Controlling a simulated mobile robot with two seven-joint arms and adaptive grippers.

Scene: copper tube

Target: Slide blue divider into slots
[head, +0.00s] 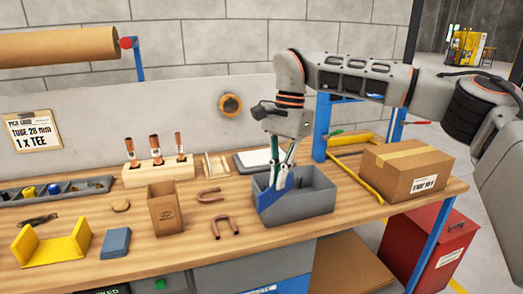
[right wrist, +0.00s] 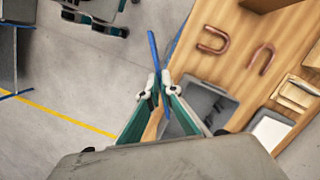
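The blue divider (head: 270,196) is a thin flat plate. My right gripper (head: 282,178) is shut on it from above. In the right wrist view the divider (right wrist: 153,48) shows edge-on as a thin blue strip between the two fingertips (right wrist: 155,90). The grey open bin (head: 312,200) stands on the bench, and the divider overlaps its left part in the head view. The bin also shows behind the fingers in the right wrist view (right wrist: 212,100). I cannot tell whether the divider's lower edge is in any slot. The slots are not discernible. My left gripper is out of view.
A cardboard box (head: 405,172) stands right of the bin, with a yellow bar (head: 355,180) beside it. Left of the bin lie copper U-bends (head: 228,226), an open brown carton (head: 165,208) and a yellow holder (head: 52,243). A wooden block with tubes (head: 158,174) stands behind.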

